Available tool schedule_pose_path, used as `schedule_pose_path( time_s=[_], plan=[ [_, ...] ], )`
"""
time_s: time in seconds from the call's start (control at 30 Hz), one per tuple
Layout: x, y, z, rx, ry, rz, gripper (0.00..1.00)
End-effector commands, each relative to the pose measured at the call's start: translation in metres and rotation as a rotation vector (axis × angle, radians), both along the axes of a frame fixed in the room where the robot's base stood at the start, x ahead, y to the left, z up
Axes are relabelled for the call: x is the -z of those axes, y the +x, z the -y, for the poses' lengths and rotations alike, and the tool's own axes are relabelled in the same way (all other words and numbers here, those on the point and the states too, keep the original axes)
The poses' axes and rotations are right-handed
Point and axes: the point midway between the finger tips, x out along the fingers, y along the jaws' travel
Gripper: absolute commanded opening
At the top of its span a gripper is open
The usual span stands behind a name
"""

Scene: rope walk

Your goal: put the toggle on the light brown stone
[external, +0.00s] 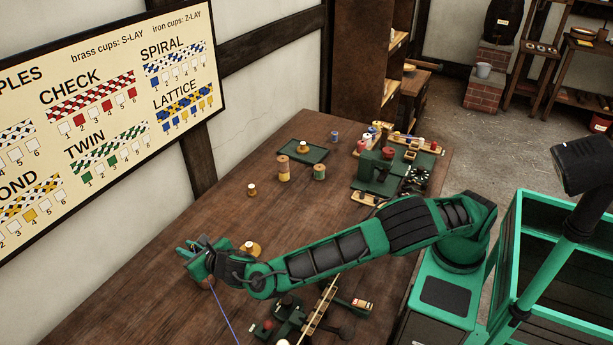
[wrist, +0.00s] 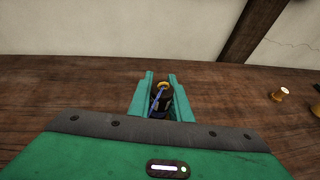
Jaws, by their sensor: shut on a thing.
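My gripper (external: 187,251) is above the left part of the wooden bench, with its jaws away from my base. A blue strand crosses this piece, and a thin blue line runs down from my gripper in the external view. I cannot tell for sure that the held piece is the toggle. A small brownish thing (external: 207,284) shows just under my gripper, partly hidden. I cannot make out the light brown stone with certainty.
A wooden knob-shaped piece (external: 250,248) stands close behind my forearm. Spools (external: 284,169) and a green tray (external: 303,151) stand farther back. A green machine (external: 376,172) is at the right. A green fixture with a wooden bar (external: 318,308) lies in front. The bench's left middle is clear.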

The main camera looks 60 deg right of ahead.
Motion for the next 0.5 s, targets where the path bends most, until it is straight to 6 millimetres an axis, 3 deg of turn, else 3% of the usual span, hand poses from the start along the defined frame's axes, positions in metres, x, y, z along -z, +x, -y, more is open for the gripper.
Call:
schedule_pose_path(
  time_s=[0.23,0.5],
  plan=[
    [0.032,0.0,0.0,0.0,-0.002,-0.001,0.0],
    [0.034,0.0,0.0,0.001,0.0,0.0,0.0]
  ],
)
